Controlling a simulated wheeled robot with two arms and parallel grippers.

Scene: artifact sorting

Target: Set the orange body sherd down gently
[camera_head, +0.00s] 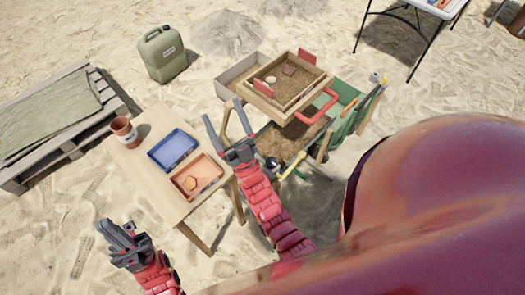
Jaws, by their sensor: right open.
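The orange sherd (190,183) lies in the orange tray (211,181) on the wooden table (166,205). A blue tray (158,162) sits just behind it on the same table. My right gripper (225,122) is open and empty, to the right of the trays and in front of the sieve. It is apart from the sherd. My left gripper (115,229) is in front of the table at the lower left, away from the trays. Its fingers are too small to read as open or shut, and nothing shows held in it.
A terracotta pot (124,130) stands at the table's back left corner. A wooden sieve (307,100) with soil, a dark piece (289,69) and a pale piece (271,79) stands right, beside a green wheelbarrow (345,125). A jerrycan (163,56) and a pallet (15,178) are behind.

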